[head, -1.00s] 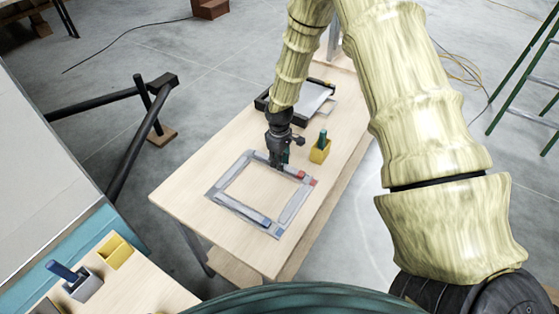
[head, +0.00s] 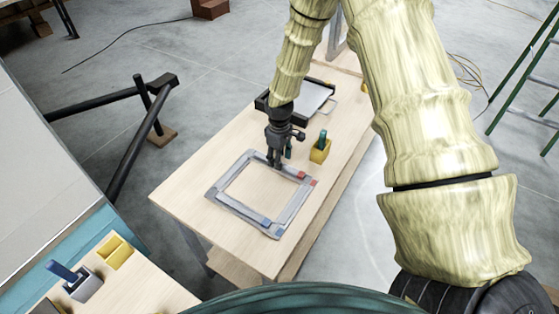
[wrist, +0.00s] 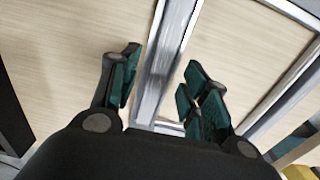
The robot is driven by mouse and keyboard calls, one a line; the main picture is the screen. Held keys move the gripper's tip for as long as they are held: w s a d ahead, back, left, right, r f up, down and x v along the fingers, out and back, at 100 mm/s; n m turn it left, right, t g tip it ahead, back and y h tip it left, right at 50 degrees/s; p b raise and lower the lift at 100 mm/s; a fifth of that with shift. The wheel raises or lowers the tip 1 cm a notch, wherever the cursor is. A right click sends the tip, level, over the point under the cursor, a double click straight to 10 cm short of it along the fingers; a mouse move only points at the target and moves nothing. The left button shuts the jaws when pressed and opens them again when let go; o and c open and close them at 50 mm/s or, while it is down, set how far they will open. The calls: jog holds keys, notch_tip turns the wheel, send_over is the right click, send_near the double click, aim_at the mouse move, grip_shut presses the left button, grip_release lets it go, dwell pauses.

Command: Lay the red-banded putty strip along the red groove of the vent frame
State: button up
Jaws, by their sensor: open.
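The grey vent frame (head: 232,181) lies flat on the table, with a red mark (head: 313,183) at its right corner. The red-banded putty strip (head: 301,174) shows its red end beside that mark and appears to lie along the frame's far side. I cannot tell whether it is fully down in the groove. My gripper (head: 276,163) is over that far side and hides part of it. In the wrist view my gripper (wrist: 165,85) is open, its fingers apart on either side of a grey bar (wrist: 168,60); no red shows there.
A strip with a blue end (head: 262,221) lies along the frame's near side. A yellow holder (head: 320,150) with a green item stands right of my gripper. A black-edged tray (head: 310,98) is behind. The table's left end (head: 180,193) is bare.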

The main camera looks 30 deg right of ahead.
notch_tip(320, 180, up, 10)
dwell(0.5)
jog(key=shift+f, duration=0.1)
